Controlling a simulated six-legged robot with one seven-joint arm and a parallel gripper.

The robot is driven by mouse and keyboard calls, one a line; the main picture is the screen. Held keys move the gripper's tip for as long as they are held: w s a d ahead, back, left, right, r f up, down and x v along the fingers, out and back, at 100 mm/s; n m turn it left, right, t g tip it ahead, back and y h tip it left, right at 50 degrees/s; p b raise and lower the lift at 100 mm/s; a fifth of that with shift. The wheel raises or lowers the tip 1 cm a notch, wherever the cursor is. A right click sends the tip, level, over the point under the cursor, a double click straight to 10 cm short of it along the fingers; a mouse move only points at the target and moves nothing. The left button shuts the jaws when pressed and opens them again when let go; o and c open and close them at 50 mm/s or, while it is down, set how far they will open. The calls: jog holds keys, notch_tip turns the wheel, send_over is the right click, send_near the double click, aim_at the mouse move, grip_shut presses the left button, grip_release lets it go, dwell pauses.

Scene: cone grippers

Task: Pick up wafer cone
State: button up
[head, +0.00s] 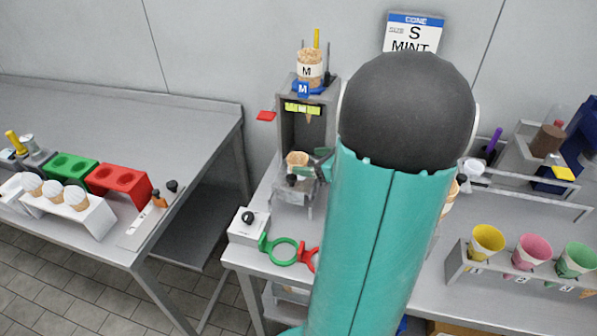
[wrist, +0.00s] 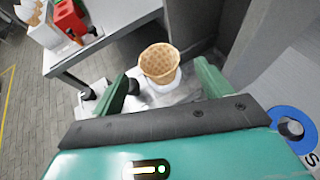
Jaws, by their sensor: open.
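A tan wafer cone (wrist: 160,62) stands upright, mouth up, in a white round holder (wrist: 165,86) in the wrist view. In the head view the cone (head: 297,159) sits on a small grey stand (head: 296,188) under the grey dispenser. My gripper (wrist: 160,84) is open, with one green finger on each side of the cone and its holder. I see no finger closed on the cone. In the head view my gripper (head: 320,168) shows only partly beside the cone. My teal arm hides much of the middle there.
The grey dispenser (head: 319,128) with a cup marked M stands behind the cone. Green (head: 279,250) and red rings lie on the table's front edge. A rack with yellow (head: 488,242), pink and green cups is at right. Another table (head: 120,95) stands left, across a floor gap.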

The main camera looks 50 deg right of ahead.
aim_at(291, 159)
jog(key=shift+w+a+f, duration=0.2)
jog(key=shift+w+f, duration=0.05)
jog(key=shift+w, duration=0.35)
jog(key=x, duration=0.4)
jog(key=shift+w+d, duration=0.1)
jog(key=shift+w, duration=0.05)
jog(key=c, duration=0.8)
